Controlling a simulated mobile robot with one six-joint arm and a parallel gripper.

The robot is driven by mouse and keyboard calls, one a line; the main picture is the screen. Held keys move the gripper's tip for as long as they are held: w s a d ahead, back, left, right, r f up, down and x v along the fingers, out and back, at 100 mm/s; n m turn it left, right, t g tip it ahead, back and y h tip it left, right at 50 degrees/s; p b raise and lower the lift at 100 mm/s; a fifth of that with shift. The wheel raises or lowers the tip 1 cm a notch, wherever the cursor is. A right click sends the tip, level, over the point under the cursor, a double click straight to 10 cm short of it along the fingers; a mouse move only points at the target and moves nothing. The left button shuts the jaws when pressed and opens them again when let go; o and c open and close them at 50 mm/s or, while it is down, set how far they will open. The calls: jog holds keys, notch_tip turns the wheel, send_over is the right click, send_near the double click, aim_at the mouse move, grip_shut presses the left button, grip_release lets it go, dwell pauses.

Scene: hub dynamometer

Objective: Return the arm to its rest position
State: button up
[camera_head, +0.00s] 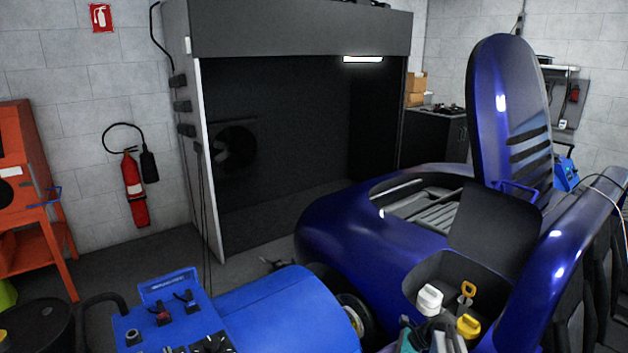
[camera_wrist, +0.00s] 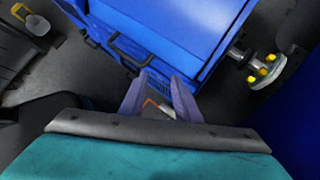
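My gripper (camera_wrist: 160,78) shows in the wrist view as two grey-purple fingers with a gap between them. It is open, and I see nothing clamped in it. The teal wrist body (camera_wrist: 150,158) fills the bottom of that view. The fingertips point toward the lower side of a blue machine (camera_wrist: 185,30) with a dark handle; the distance to it is hard to judge. In the head view, grey and teal parts at the bottom edge, right of centre, seem to be my arm; the fingers cannot be made out there.
A dark blue car (camera_head: 345,225) stands at right with its hood raised. White (camera_head: 429,298) and yellow (camera_head: 468,326) caps show near its front. The blue dynamometer (camera_head: 285,310) is at bottom centre. Floor shows before the dark booth (camera_head: 300,36).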

jog(key=s+a+f+n+g+h+b, duration=0.1)
jog(key=s+a+f+n+g, duration=0.2)
jog(key=s+f, duration=0.4)
jog(key=s+a+f+n+g+h, duration=0.15)
jog(key=s+a+f, duration=0.25)
jog(key=s, duration=0.6)
jog(key=s+a+f+n+g+b, duration=0.1)
jog(key=s+a+f+n, duration=0.3)
jog(key=s+f, duration=0.3)
jog(key=s+d+n+g+h, duration=0.1)
jog(key=s+d+n+h, duration=0.1)
jog(key=s+n, duration=0.5)
jog(key=s+d+n+g+h, duration=0.1)
jog(key=s+d+n+h, duration=0.2)
jog(key=s+n, duration=0.5)
jog(key=shift+s+d+f+h, duration=0.35)
jog(key=shift+s+d, duration=0.5)
jog(key=shift+s, duration=0.35)
